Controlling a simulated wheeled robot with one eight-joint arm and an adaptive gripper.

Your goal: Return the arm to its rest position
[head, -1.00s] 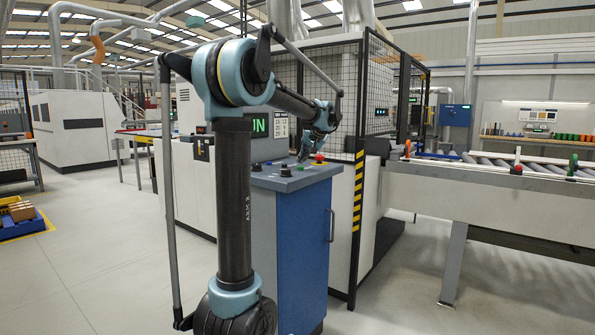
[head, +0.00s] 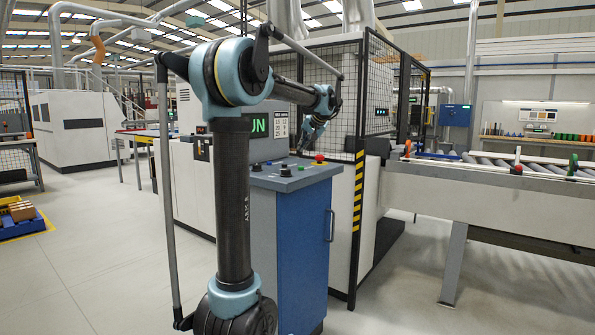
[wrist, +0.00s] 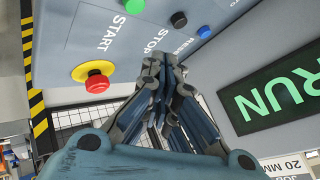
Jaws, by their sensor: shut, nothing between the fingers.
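My gripper (head: 302,149) is just above the far side of the control console (head: 290,250) in the head view, at the end of my bent arm. In the wrist view my gripper (wrist: 164,65) is shut, its fingers together and empty. The panel there shows a green START button (wrist: 134,6), a black STOP button (wrist: 178,20), a blue button (wrist: 204,31) and a red mushroom button (wrist: 97,80) on a yellow base. A screen (wrist: 283,96) reads RUN in green. The fingers look clear of the buttons.
A mesh guard fence (head: 382,85) with a striped yellow-black post stands right behind the console. A roller conveyor (head: 500,165) runs off to the right. A blue pallet with boxes (head: 20,220) lies at far left. The floor at left is open.

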